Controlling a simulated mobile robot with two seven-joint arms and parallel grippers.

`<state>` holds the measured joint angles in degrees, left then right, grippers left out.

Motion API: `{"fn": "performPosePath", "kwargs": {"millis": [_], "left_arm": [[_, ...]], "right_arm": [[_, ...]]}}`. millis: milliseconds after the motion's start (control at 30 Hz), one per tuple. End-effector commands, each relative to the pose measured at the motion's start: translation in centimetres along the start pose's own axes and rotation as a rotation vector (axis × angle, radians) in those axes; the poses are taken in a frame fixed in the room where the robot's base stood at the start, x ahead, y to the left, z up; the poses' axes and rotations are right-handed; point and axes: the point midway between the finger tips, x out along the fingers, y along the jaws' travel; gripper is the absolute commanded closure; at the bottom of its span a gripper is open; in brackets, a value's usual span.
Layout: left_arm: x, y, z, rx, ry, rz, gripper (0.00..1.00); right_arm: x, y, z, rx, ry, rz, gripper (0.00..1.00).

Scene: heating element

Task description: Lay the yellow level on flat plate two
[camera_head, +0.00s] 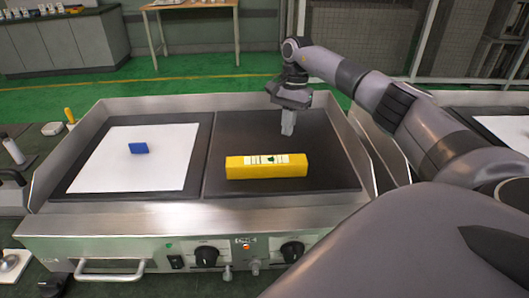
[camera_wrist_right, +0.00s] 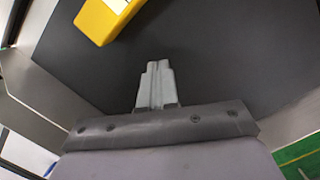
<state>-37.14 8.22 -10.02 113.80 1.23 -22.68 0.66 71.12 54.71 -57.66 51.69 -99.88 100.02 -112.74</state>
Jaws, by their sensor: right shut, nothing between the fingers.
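The yellow level (camera_head: 266,166) lies flat on the dark right-hand plate (camera_head: 235,133) of the griddle, near that plate's front half. Its end also shows at the top of the right wrist view (camera_wrist_right: 104,18). My right gripper (camera_head: 287,131) is above the same plate, behind and to the right of the level. Its fingers (camera_wrist_right: 157,74) are shut and empty, apart from the level. My left gripper does not show. I cannot read any plate numbers.
The left plate carries a white sheet (camera_head: 105,165) with a small blue block (camera_head: 138,148) standing on it. Raised metal walls border the griddle, with knobs (camera_head: 206,256) and a handle (camera_head: 110,277) in front. Another griddle stands at the right.

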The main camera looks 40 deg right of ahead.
Motion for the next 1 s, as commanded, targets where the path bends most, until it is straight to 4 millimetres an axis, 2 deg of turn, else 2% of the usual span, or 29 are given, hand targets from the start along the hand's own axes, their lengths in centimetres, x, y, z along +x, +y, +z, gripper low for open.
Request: {"fn": "performPosePath", "kwargs": {"millis": [367, 900, 1000], "left_arm": [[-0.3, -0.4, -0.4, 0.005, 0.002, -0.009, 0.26], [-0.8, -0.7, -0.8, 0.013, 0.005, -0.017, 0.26], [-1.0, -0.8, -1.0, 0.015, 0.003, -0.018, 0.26]], "right_arm": [[0.6, 0.1, 3.8, -0.003, 0.001, 0.000, 1.00], [1.8, 0.1, 10.9, -0.003, -0.001, 0.001, 1.00], [2.6, 0.1, 11.0, 0.002, -0.001, 0.003, 1.00]]}}
